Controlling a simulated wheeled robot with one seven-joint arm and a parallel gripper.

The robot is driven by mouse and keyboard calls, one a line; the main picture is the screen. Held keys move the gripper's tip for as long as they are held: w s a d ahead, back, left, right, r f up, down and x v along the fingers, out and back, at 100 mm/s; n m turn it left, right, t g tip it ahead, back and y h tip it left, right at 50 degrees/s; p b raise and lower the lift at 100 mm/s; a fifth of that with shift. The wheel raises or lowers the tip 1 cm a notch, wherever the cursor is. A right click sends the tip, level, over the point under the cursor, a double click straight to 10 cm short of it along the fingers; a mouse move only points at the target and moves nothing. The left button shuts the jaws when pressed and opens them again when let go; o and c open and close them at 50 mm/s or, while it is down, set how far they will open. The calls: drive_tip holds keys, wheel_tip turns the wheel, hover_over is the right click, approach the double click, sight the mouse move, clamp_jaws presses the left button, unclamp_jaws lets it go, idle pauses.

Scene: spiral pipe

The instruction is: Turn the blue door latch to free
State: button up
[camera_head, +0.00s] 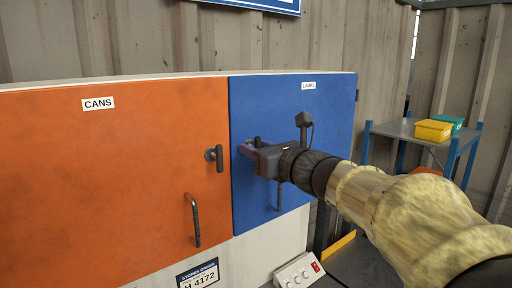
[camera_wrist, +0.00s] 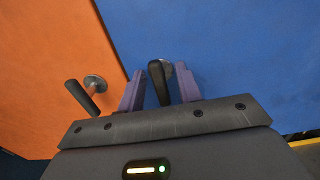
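The blue door (camera_head: 330,115), labelled LAMPS, is closed on the right of the cabinet. Its dark latch lever (camera_wrist: 159,82) shows in the wrist view, near the edge beside the orange door. In the head view my gripper (camera_head: 246,149) hides most of that latch. In the wrist view my gripper (camera_wrist: 161,84) has one purple finger on each side of the lever. A narrow gap shows on both sides, so the fingers look open around it rather than clamped. Whether a finger touches the lever is hard to tell.
The orange door (camera_head: 120,180), labelled CANS, has its own latch (camera_head: 219,158) close to my gripper's left, and a bar handle (camera_head: 194,220). A control box (camera_head: 297,272) stands low; a table (camera_head: 398,129) with bins is right.

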clamp_jaws()
drive_tip(key=shift+f+n+b, duration=0.1)
drive_tip(key=shift+n+b, duration=0.2)
drive_tip(key=shift+b, duration=0.2)
drive_tip(key=n+b, duration=0.2)
drive_tip(key=b, duration=0.1)
drive_tip(key=shift+f+b, duration=0.2)
drive_tip(key=shift+b, duration=0.2)
drive_tip(key=n+b, duration=0.3)
drive_tip(key=b, duration=0.1)
drive_tip(key=shift+a+n+b, duration=0.1)
drive_tip(key=shift+n+b, duration=0.2)
drive_tip(key=shift+b, duration=0.05)
drive_tip(key=n+b, duration=0.6)
drive_tip(key=shift+b, duration=0.3)
drive_tip(key=n+b, duration=0.2)
drive_tip(key=shift+n, duration=0.4)
drive_tip(key=shift+r+n+b, duration=0.15)
drive_tip(key=shift+n+b, duration=0.95)
drive_tip(key=shift+n, duration=0.4)
